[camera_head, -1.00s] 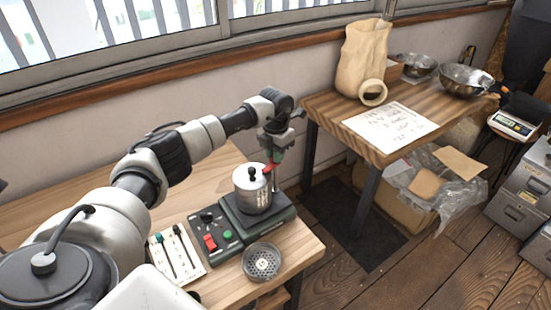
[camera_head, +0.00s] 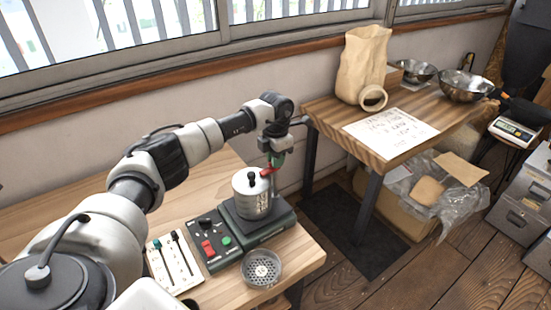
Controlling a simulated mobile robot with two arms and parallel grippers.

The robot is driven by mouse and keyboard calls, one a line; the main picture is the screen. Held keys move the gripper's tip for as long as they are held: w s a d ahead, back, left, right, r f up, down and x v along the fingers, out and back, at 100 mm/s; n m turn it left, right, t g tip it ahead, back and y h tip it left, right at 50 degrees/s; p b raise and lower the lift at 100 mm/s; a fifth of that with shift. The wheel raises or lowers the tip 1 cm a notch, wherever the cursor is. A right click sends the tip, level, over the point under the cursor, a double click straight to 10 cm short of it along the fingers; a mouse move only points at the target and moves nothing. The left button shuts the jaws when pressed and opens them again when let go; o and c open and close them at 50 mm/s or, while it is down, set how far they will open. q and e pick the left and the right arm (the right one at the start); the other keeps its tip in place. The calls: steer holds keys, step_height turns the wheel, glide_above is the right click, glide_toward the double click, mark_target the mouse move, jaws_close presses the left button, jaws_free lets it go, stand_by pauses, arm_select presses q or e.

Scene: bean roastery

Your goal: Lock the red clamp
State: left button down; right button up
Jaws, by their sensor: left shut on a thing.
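The red clamp (camera_head: 266,170) shows as a small red piece at the upper right of a silver lidded canister (camera_head: 252,199). The canister has a black knob and stands upright on a dark green machine base (camera_head: 269,233). My left gripper (camera_head: 273,161) points down at the canister's far right side and is shut on the red clamp. Its fingertips are small here and partly hidden, and I cannot tell the clamp's exact angle. My right gripper does not show.
The base has a red switch (camera_head: 207,248) and a green button (camera_head: 226,241). A white slider panel (camera_head: 173,263) lies to its left and a round perforated dish (camera_head: 262,267) in front. A second wooden table (camera_head: 395,151) stands to the right, across a floor gap.

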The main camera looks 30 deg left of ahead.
arm_select(q)
steer(key=c, duration=1.1)
jaws_free()
steer(key=shift+r, duration=0.1)
step_height(320, 180, up, 11)
steer(key=shift+f+b, duration=0.1)
steer(key=shift+b, duration=0.8)
